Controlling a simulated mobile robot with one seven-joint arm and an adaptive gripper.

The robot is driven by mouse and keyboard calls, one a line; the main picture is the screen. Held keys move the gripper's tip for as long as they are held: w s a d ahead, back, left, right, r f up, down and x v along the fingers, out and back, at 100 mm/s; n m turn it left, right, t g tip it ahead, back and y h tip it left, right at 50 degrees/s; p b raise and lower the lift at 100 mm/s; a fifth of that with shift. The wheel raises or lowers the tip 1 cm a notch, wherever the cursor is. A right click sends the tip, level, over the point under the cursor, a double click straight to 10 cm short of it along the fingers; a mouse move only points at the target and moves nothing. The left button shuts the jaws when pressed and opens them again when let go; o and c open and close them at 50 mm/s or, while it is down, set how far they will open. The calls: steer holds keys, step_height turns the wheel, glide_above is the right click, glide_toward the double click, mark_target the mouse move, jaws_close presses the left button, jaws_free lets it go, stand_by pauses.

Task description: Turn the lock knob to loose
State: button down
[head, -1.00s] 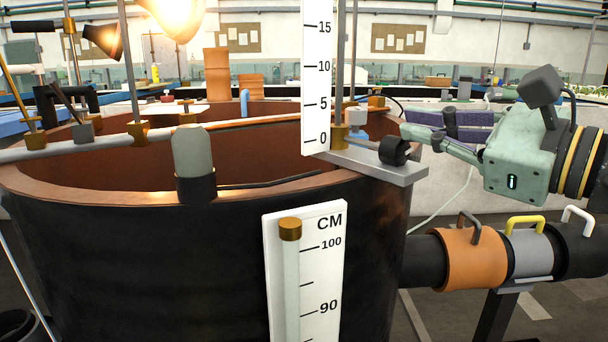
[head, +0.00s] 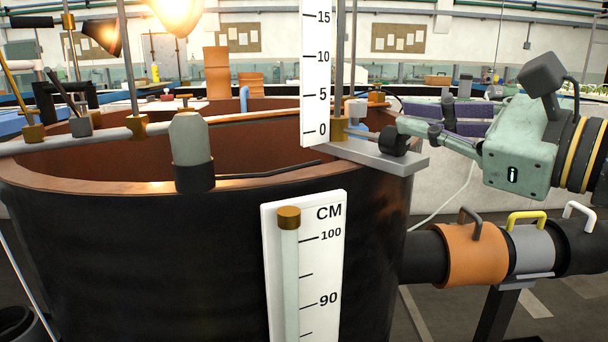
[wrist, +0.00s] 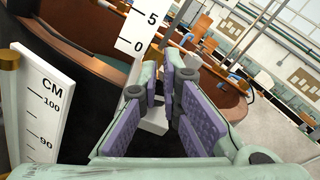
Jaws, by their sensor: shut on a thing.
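A white point-gauge scale (head: 315,75) with marks 0 to 15 stands upright at the tank rim, beside a metal rod. A brass clamp (head: 340,130) sits at its foot, over a grey bracket plate (head: 385,158). My gripper (head: 362,138) reaches in from the right, its fingertips near this clamp. In the wrist view, the purple-padded fingers (wrist: 161,82) are close together just right of the scale's 0 mark (wrist: 137,42). They are shut on the lock knob, which is mostly hidden between the fingertips; its setting cannot be read.
The dark round tank (head: 150,270) with its copper rim fills the left. A CM scale board (head: 325,270) is fixed to its front. A grey capped cylinder (head: 190,150) stands at the rim. A pipe with an orange collar (head: 470,258) runs below my gripper.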

steer(key=shift+s+a+f+g+b, duration=0.15)
steer(key=shift+a+f+b, duration=0.1)
steer(key=shift+a, duration=0.2)
steer(key=shift+s+a+f+g+b, duration=0.15)
steer(key=shift+a+f, duration=0.1)
steer(key=shift+a, duration=0.15)
steer(key=shift+a+f+b, duration=0.2)
steer(key=shift+b, duration=0.15)
steer(key=shift+s+a+r, duration=0.15)
steer(key=shift+r, duration=0.1)
steer(key=v, duration=0.6)
steer(key=shift+r, duration=0.1)
